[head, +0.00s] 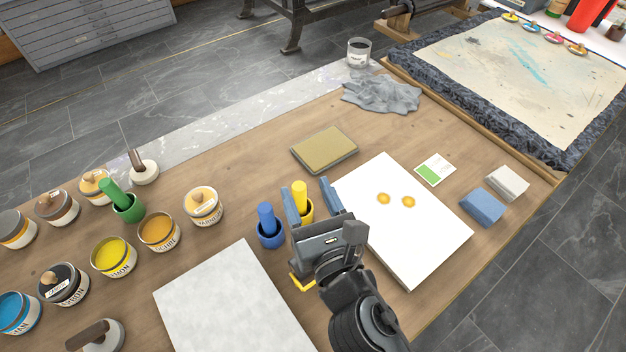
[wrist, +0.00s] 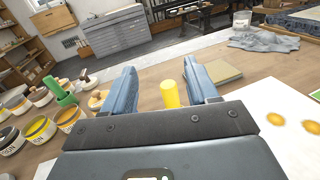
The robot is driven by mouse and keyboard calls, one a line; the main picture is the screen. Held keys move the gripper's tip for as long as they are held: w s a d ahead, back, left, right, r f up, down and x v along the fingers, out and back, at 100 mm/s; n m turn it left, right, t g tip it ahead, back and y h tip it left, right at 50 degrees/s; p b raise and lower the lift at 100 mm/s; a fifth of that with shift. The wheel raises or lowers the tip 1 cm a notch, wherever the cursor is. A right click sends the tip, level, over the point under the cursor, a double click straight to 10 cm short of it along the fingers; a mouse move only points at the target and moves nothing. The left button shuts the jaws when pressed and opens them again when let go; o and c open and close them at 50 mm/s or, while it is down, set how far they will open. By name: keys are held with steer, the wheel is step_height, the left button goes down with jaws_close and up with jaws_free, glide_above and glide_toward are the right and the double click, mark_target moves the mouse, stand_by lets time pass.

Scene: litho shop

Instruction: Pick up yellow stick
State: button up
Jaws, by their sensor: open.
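The yellow stick (head: 299,194) stands upright in a small yellow cup (head: 306,211) on the wooden table, left of the white sheet. My gripper (head: 309,189) is open, with one blue finger on each side of the stick in the head view. In the wrist view the yellow stick (wrist: 169,95) shows between the two fingers (wrist: 167,85), nearer the right one. I cannot tell whether a finger touches it. The lower part of the stick and most of its cup are hidden behind my gripper.
A blue stick in a blue cup (head: 270,233) stands close left of my gripper. A green stick in a green cup (head: 126,207) stands among ink tins on the left. A white sheet (head: 420,240) with two orange spots lies right. An olive block (head: 324,150) lies behind.

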mark_target(302, 199)
steer(key=f+b, duration=0.4)
steer(key=f, duration=0.1)
steer(key=f+b, duration=0.2)
steer(key=f, duration=0.1)
steer(key=shift+w, duration=0.35)
steer(key=shift+w+a+r, duration=0.2)
steer(key=shift+w+a, duration=0.1)
steer(key=shift+w, duration=0.45)
steer(key=shift+x, duration=2.95)
steer(key=shift+c, duration=0.2)
steer(key=c, duration=1)
